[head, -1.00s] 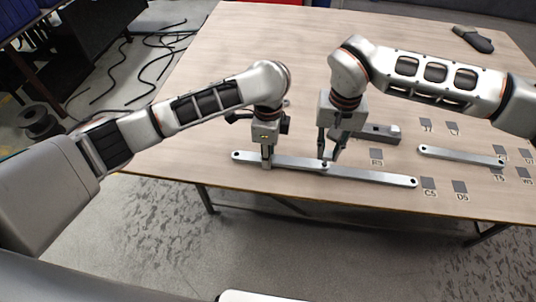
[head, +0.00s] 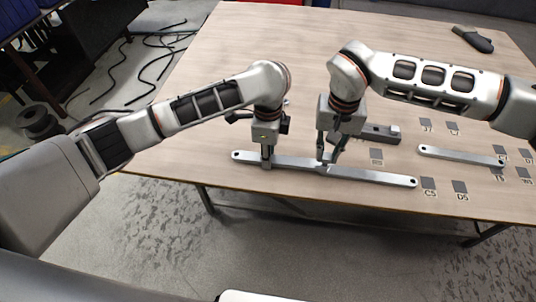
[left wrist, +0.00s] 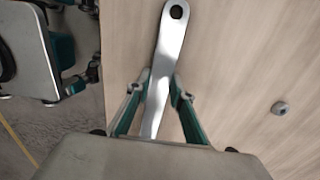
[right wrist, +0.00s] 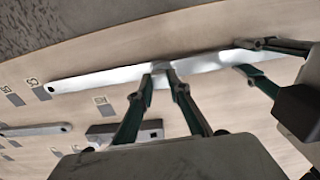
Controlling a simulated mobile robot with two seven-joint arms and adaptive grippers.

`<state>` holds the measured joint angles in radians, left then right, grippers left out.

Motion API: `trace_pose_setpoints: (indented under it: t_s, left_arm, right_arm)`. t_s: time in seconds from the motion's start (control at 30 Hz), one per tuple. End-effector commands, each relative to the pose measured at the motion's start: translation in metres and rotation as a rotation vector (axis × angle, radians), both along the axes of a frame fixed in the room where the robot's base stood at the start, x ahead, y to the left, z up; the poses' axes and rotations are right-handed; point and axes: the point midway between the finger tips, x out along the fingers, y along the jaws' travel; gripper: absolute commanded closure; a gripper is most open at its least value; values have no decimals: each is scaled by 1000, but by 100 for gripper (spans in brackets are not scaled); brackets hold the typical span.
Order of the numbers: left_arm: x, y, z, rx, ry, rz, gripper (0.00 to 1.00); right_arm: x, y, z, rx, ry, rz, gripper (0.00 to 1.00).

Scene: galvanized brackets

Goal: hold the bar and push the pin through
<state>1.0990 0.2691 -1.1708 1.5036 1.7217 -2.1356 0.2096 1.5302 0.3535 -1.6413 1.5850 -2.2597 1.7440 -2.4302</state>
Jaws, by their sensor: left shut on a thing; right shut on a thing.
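A long flat silver bar (head: 245,157) lies near the table's front edge. My left gripper (head: 267,163) is shut on it, one finger on each side; the bar's end hole shows in the left wrist view (left wrist: 172,40). A second silver bar (head: 375,177) continues it to the right; the two appear to overlap under my right gripper (head: 325,160). My right gripper is shut at this joint. In the right wrist view, its fingertips (right wrist: 160,70) close on a small piece, apparently the pin, mostly hidden. I cannot tell how deep it sits.
A grey block-like bracket (head: 380,133) lies just behind my right gripper. Another silver bar (head: 455,156) lies at the right among several dark labelled squares. A small grey round piece (left wrist: 280,108) sits on the table. The table's back middle is clear.

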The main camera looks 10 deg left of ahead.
Motion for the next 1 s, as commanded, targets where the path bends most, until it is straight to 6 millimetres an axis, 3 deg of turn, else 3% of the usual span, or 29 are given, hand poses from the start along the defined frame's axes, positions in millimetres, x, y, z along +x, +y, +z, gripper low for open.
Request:
trace_pose_setpoints:
  t_s: [1.0]
  left_arm:
    - [0, 0, 0, 0, 0, 0, 100]
  right_arm:
    - [0, 0, -11, 0, 0, -1, 100]
